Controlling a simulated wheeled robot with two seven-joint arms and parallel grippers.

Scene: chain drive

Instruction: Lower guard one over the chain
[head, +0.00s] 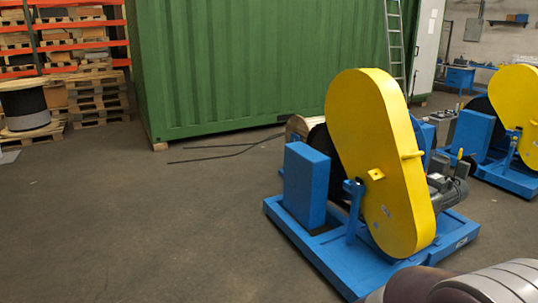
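A large yellow guard (372,150), long with rounded ends, stands on edge on the nearer blue machine, leaning slightly. It has a small yellow peg on its right edge and a square yellow boss on its face. A second yellow guard (521,95) is on a similar machine at the right edge, partly cut off. No label tells me which is guard one. No chain shows; the nearer guard hides what is behind it. Neither of my grippers is in view.
The nearer machine's blue base (343,268) sits on the floor with a blue box (305,185) and grey motor (450,198). A green container (250,65) and leaning ladder (395,45) stand behind. Dark rods (225,150) lie on the floor. The left floor is clear.

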